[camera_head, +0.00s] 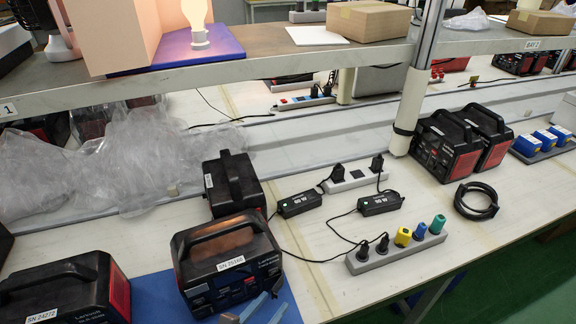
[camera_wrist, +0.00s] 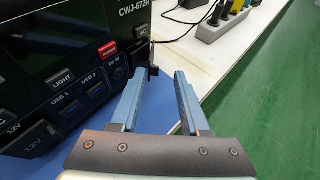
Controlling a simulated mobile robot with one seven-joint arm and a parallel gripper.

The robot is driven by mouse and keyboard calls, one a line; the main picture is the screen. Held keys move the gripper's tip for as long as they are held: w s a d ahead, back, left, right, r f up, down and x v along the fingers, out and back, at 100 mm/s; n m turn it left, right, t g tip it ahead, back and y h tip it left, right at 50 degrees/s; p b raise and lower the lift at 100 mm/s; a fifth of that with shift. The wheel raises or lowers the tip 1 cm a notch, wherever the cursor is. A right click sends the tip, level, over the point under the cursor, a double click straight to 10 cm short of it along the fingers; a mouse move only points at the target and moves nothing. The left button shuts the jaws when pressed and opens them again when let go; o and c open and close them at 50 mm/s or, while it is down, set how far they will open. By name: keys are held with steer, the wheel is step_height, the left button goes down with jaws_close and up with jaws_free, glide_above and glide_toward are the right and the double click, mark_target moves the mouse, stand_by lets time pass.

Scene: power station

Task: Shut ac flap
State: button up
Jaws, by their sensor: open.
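A black power station (camera_head: 228,262) with a carry handle and a white serial label stands on a blue mat at the front of the table. Its front panel (camera_wrist: 70,75), with buttons and ports labelled LIGHT, USB and 12V, fills the left of the wrist view. A small dark piece (camera_wrist: 154,71) juts out at the panel's right edge, near my fingertips; I cannot tell whether it is the AC flap. My gripper (camera_wrist: 160,75) is open, with nothing visible between its blue fingers. In the head view my gripper (camera_head: 262,304) is low at the station's front.
Another power station (camera_head: 65,290) stands at the left, and one (camera_head: 232,184) stands close behind. A power strip (camera_head: 395,250) with plugs and adapters lies to the right. A shelf (camera_head: 270,66) spans above the back. Green floor (camera_wrist: 265,90) lies beyond the table edge.

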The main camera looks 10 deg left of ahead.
steer(key=p+v, duration=0.1)
steer(key=v, duration=1.2)
steer(key=w+d+r+m+t+p, duration=0.1)
steer(key=w+d+r+m, duration=0.2)
steer(key=w+r+m, duration=0.7)
steer(key=w+d+r+m+t+p, duration=0.2)
steer(key=w+d+r+m, duration=0.2)
steer(key=w+r+m, duration=0.6)
step_height(320, 180, up, 4)
steer(key=shift+m+t, duration=0.3)
steer(key=shift+m, duration=0.2)
